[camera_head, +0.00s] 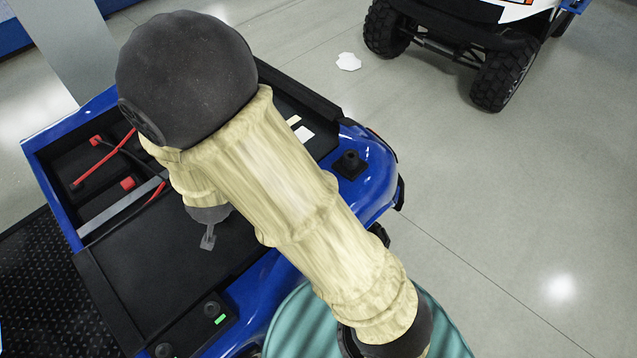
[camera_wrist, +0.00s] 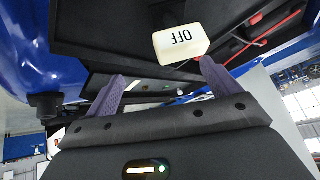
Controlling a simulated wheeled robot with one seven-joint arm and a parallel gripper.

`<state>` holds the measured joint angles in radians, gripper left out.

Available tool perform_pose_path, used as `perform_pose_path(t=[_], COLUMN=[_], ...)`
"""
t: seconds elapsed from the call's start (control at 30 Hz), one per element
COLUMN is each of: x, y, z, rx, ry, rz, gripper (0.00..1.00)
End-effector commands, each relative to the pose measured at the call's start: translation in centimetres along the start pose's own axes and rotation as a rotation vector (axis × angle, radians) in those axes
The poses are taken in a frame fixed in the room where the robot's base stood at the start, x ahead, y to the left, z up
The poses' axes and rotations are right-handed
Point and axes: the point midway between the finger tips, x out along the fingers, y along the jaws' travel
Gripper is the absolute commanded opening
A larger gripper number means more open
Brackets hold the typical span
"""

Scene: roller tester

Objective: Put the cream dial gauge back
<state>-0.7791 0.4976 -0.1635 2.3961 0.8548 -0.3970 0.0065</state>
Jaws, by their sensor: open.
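A small cream block (camera_wrist: 181,45) marked "OFF", its letters upside down, shows in the wrist view against the black top of the blue vehicle. I see no round dial on it, so I cannot tell whether it is the cream dial gauge. My gripper (camera_wrist: 163,72) has its two purple fingers spread apart and holds nothing. The block lies beyond the fingertips, nearer the right finger. In the head view my gripper (camera_head: 208,238) is small and partly hidden by my arm, over the vehicle's black deck (camera_head: 150,262). The block is not clearly visible there.
The blue vehicle (camera_head: 366,180) has an open bay (camera_head: 92,170) with red-ended cables at left. A teal round object (camera_head: 300,325) is below. Another vehicle (camera_head: 455,45) stands far right; floor between is mostly clear.

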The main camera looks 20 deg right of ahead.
Motion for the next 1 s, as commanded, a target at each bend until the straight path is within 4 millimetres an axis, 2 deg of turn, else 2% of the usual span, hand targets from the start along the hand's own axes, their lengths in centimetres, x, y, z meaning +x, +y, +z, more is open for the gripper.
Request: perform_pose_path(t=[0.1,0.3,0.63,0.7,0.8,1.0], x=[-1.5,-4.7,-11.2,-12.0,-12.5,-12.5], y=[2.7,7.9,18.1,19.3,20.0,20.1], z=[-1.7,-3.0,-2.3,-2.0,-1.7,-1.7], rx=[-0.009,-0.072,-0.211,-0.228,-0.242,-0.243], ry=[-0.082,-0.206,-0.367,-0.388,-0.404,-0.406], rz=[-0.034,-0.062,0.014,0.034,0.047,0.047], gripper=[0.89,0.89,0.89,0.89,0.89,0.89])
